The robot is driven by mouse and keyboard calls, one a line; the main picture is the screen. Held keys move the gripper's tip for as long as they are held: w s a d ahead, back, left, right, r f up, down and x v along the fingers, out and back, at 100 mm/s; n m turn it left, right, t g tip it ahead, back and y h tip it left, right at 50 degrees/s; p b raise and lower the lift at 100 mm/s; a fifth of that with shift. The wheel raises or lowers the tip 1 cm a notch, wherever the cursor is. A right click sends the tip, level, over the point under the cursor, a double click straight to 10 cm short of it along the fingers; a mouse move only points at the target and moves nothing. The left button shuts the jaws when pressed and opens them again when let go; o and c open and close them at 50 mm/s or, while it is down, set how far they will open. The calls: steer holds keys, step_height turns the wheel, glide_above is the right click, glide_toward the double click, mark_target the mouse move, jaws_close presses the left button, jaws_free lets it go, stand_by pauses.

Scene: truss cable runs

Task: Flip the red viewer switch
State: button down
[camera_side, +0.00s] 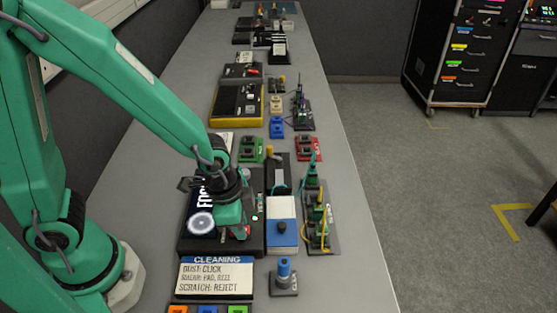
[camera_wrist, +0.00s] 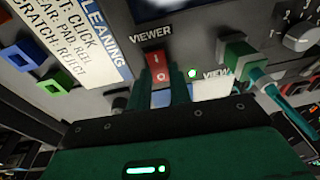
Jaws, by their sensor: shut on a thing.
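The red viewer switch (camera_wrist: 157,66) is a rocker in the wrist view, under the printed word VIEWER (camera_wrist: 151,36). It sits on the dark viewer unit (camera_side: 189,246). My gripper (camera_wrist: 163,88) has its two green fingers on either side of the switch, shut on it. A small green light (camera_wrist: 191,73) glows just right of the switch. In the side view my gripper (camera_side: 236,226) is low over the right front part of the unit, and a bit of red (camera_side: 247,231) shows beside it. The lower part of the switch is partly hidden by the fingers.
The CLEANING card (camera_side: 215,277) lies in front of the unit. A blue and white box (camera_side: 281,235) stands close on the right, with a cable stand (camera_side: 318,220) beyond it. A blue-topped post (camera_side: 284,276) stands near the front. Bare table lies along the right edge.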

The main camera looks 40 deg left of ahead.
steer(key=shift+a, duration=0.15)
steer(key=c, duration=1.3)
jaws_free()
steer(key=shift+r, duration=0.1)
steer(key=shift+s+a+r, duration=0.1)
steer(key=shift+s+r, duration=0.05)
steer(key=shift+r, duration=1.1)
steer(key=shift+s+a+r, duration=0.1)
steer(key=shift+s+r, duration=0.1)
steer(key=shift+r, duration=1.05)
steer(key=shift+s+r, duration=0.15)
steer(key=shift+r, duration=1.1)
steer(key=s+a+r+n+t, duration=0.1)
steer(key=a+r+n, duration=0.2)
steer(key=a+r, duration=0.1)
steer(key=s+a+r+n+t, duration=0.1)
steer(key=a+r+n, duration=0.2)
steer(key=a+r, duration=0.1)
steer(key=s+a+r+n+t, duration=0.2)
steer(key=a+r+n, duration=0.1)
steer(key=a+r, duration=0.1)
steer(key=shift+s+a+r+y, duration=0.1)
steer(key=shift+y, duration=0.3)
